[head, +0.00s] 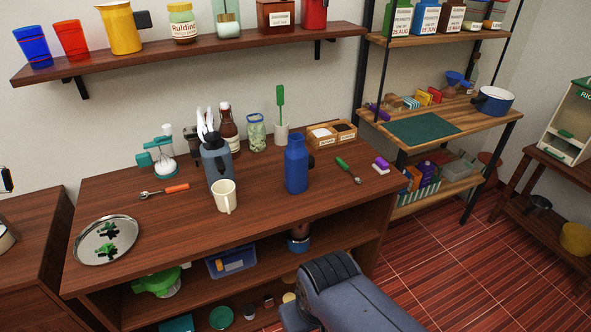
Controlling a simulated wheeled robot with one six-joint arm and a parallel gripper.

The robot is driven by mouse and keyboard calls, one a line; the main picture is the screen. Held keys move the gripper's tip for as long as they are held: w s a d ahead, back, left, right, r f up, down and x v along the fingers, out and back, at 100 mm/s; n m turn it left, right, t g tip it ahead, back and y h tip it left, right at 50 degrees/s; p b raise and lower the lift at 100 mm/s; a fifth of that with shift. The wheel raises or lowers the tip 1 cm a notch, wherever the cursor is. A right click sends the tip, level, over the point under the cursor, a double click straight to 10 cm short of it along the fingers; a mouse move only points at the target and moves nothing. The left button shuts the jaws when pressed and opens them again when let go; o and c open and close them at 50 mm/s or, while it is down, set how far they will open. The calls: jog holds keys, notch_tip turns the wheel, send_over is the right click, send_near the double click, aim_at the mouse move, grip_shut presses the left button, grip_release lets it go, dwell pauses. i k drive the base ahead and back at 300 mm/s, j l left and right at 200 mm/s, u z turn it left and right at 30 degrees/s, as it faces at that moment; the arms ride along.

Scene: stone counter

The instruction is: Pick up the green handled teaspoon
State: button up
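The green-handled teaspoon (343,166) lies on the dark wooden counter (270,222), right of a blue bottle (297,170). Its green handle points to the back left and its metal bowl to the front right. Nothing covers it. Another spoon with an orange-red handle (175,188) lies on the left part of the counter. My gripper is not visible; only a blue-grey part of my arm shows at the bottom, in front of the counter.
A white mug (224,196) and a grey-blue container (217,165) with white utensils stand mid-counter. Behind the teaspoon is a wooden box (345,131); a purple-and-white block (381,164) lies to its right. A metal tray (84,255) is at left. The counter's front right is clear.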

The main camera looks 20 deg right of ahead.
aim_at(341, 164)
jog(key=i+l+z, duration=0.3)
jog(key=i+l, duration=0.2)
jog(key=i+l+z, duration=0.3)
jog(key=i+l, duration=0.2)
jog(key=i, duration=0.1)
